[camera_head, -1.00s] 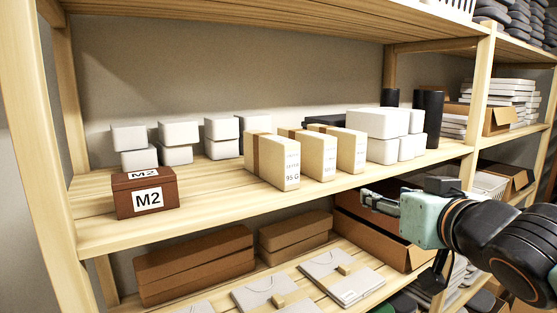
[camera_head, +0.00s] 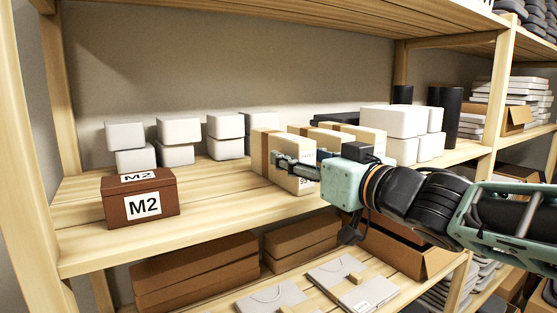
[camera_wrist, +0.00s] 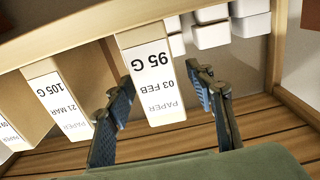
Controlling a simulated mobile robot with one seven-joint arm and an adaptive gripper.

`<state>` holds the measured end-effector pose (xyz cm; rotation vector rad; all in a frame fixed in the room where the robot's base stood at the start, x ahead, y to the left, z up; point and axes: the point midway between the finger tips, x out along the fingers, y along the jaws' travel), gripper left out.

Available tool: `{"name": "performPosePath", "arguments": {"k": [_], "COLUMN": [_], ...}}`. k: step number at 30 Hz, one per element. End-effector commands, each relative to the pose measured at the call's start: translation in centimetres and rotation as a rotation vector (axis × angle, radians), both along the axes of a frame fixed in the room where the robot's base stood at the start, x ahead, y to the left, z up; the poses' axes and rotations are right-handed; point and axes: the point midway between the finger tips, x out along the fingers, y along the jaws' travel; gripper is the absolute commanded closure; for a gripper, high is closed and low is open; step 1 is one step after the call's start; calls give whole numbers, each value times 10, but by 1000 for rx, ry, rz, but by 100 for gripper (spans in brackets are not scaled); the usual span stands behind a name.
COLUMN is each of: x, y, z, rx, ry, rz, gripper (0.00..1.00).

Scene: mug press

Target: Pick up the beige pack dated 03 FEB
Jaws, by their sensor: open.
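The beige pack dated 03 FEB (camera_head: 262,160) stands upright on the middle shelf, frontmost in a row of similar packs. In the wrist view its white label (camera_wrist: 152,75) appears upside down and reads 95 G, 03 FEB, PAPER. My gripper (camera_head: 283,158) is in front of this pack in the head view and covers part of its label. In the wrist view my gripper (camera_wrist: 164,82) is open, with one finger towards each side of the pack. Contact cannot be told.
A beige pack marked 105 G, 21 MAR (camera_wrist: 55,100) stands beside it, with another beyond. A brown M2 box (camera_head: 140,198) sits at the shelf's left front. White boxes (camera_head: 225,135) stand behind. The shelf front between M2 and the packs is clear.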

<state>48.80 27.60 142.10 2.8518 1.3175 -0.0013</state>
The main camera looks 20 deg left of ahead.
Motion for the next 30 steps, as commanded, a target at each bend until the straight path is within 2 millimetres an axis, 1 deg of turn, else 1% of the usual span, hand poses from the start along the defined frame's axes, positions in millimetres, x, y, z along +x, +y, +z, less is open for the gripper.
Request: {"name": "performPosePath", "arguments": {"k": [3,11,17,21,25,30], "x": [8,16,31,40,44,44], "y": [8,19,39,48,53,53], "z": [-1,-3,-9,-7,-7,-7], "rx": [-1,-1,-3,-2,-1,0], "ry": [0,0,0,-1,0,0], "rz": [-1,0,0,-2,-1,-1], "gripper": [51,51,51,51,51,51]}}
